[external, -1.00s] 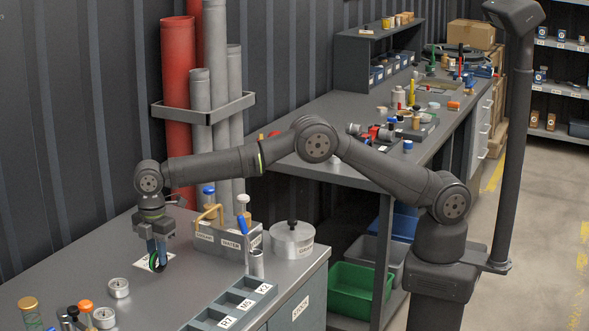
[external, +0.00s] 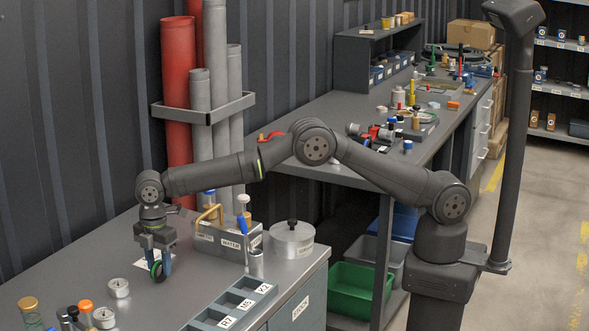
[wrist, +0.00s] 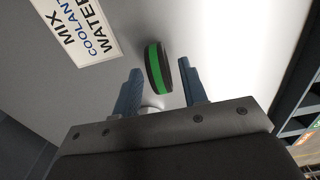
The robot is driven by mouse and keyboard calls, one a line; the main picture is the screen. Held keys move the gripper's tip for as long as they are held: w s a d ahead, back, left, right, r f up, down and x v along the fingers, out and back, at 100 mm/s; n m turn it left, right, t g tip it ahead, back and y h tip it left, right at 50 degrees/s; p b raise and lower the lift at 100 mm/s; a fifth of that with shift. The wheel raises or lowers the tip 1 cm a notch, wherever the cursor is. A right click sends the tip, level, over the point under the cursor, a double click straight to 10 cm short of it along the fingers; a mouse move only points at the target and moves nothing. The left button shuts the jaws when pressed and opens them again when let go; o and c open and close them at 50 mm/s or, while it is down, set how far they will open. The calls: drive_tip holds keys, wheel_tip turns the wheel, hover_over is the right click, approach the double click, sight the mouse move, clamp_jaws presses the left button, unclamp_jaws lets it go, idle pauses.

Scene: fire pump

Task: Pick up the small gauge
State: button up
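A small black disc with a green band (external: 157,271) stands on edge between the fingers of my gripper (external: 159,264), low over the left bench. The disc also shows in the wrist view (wrist: 159,68), level with the fingertips of my gripper (wrist: 160,76). Slim gaps seem to show beside it, and I cannot tell whether the fingers touch it. Its face is hidden, so I cannot tell if it is a gauge. A round, pale-faced gauge (external: 118,288) lies left of my gripper, and a similar one (external: 104,318) lies nearer the front.
A grey caddy (external: 220,243) with a yellow handle and a round metal canister (external: 292,240) stand to the right. A compartment tray (external: 235,303) lies at the front right. Several small capped items, including an orange-topped one (external: 86,306), stand at the front left.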

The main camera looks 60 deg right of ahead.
wheel_tip(320, 180, up, 11)
drive_tip(key=shift+r, duration=0.2)
drive_tip(key=o, duration=0.7)
drive_tip(key=shift+r, duration=0.4)
drive_tip(key=shift+o, duration=0.2)
drive_tip(key=n+t+y, duration=0.4)
drive_tip(key=n+t, duration=0.4)
drive_tip(key=n, duration=1.5)
approach(119, 286)
drive_tip(key=x, duration=0.3)
drive_tip(key=shift+w+f, duration=0.15)
drive_tip(key=shift+f, duration=0.3)
drive_tip(key=shift+r+x, duration=0.2)
drive_tip(key=shift+x, duration=2.55)
